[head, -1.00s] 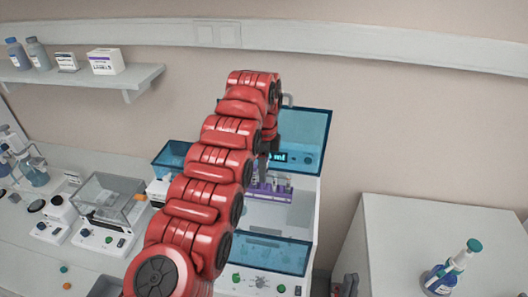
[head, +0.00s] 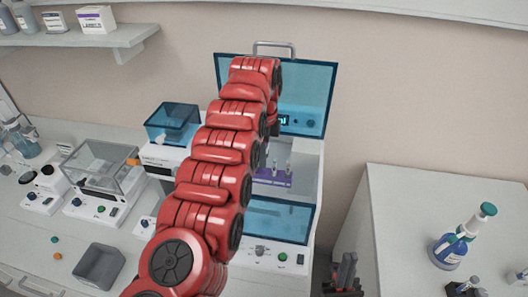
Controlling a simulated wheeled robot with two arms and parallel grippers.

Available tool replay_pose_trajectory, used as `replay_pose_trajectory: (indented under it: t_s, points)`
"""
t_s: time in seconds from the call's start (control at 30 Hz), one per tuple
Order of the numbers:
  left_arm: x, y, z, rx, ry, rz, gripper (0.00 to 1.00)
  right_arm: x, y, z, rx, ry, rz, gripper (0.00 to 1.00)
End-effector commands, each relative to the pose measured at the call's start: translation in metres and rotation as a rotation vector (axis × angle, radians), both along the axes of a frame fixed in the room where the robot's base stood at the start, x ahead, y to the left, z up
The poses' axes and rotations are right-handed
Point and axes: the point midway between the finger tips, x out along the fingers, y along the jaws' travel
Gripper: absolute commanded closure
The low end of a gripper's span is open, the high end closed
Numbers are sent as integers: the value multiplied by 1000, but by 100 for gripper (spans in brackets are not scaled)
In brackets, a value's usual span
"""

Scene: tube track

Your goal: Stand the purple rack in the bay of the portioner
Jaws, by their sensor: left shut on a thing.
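The portioner (head: 306,180) is the white machine with a raised blue clear lid (head: 315,75) and a blue clear front panel (head: 285,221). The purple rack (head: 268,178), with several tubes standing in it, is upright inside the machine, behind the front panel. My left gripper (head: 266,158) is shut on the rack; its fingers are mostly hidden behind my red arm. The arm also hides the rack's left end, and I cannot tell whether the rack touches the bay floor. My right gripper (head: 344,274) is at the bottom edge, away from the rack; its jaw opening is unclear.
A smaller device with a blue cover (head: 172,122) stands left of the portioner. A clear-covered balance (head: 100,168) and a grey bin (head: 99,266) are further left. A white cabinet (head: 420,215) at right carries a dispenser bottle (head: 450,247).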

Motion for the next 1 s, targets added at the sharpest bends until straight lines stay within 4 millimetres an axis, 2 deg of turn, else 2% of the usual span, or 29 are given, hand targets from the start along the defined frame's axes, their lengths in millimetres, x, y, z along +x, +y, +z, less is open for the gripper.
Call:
replay_pose_trajectory:
  t_s: [0.03,0.1,0.53,0.6,0.8,1.0]
  points:
    - [0,-1,-12,0,1,-1,100,0,0,-9,0,0,0,100]
    - [-1,-1,-22,1,2,-2,100,0,0,-15,0,0,0,100]
    - [-2,0,-77,2,5,-1,100,0,0,-3,0,0,0,100]
    - [-1,0,-88,1,3,-1,100,0,0,-12,0,0,0,100]
    - [0,0,-102,0,1,-1,100,0,0,-17,0,0,0,100]
    - [0,0,-105,0,1,0,100,0,0,-18,0,0,0,100]
